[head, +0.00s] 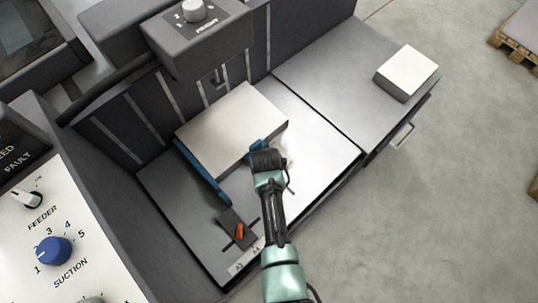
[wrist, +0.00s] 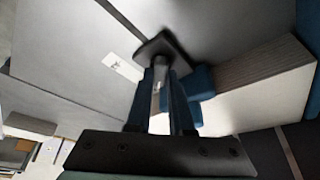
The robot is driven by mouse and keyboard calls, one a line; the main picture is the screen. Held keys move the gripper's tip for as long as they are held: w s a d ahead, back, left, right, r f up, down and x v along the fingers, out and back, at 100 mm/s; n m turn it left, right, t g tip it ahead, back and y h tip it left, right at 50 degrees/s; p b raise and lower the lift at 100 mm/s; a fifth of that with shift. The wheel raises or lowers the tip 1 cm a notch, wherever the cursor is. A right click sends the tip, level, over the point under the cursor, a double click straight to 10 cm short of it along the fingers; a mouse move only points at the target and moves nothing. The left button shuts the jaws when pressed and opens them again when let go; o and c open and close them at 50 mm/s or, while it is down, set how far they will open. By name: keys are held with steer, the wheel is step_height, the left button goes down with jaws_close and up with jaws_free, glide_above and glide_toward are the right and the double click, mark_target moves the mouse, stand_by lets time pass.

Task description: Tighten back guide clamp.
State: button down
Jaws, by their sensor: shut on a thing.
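My gripper (head: 266,160) is over the feeder table at the near end of the paper stack (head: 232,118). In the wrist view my gripper's fingers (wrist: 164,84) are shut on the dark back guide clamp (wrist: 160,46), whose flat plate lies on the table just past the fingertips. The gripped part is mostly hidden between the fingers. The blue back guide (head: 258,147) stands against the stack's end, partly hidden by my gripper in the head view; it also shows in the wrist view (wrist: 202,82) beside the fingers.
A blue side guide (head: 203,173) runs along the stack's left side. Another clamp with an orange lever (head: 239,231) sits near a scale strip (head: 243,262). A white block (head: 407,72) rests on the grey side table (head: 330,60). A control panel (head: 50,235) with knobs is at lower left.

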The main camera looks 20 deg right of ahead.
steer(key=c, duration=0.8)
jaws_free()
steer(key=p+v, duration=0.4)
steer(key=v, duration=0.9)
steer(key=shift+p, duration=0.35)
steer(key=shift+s, duration=0.1)
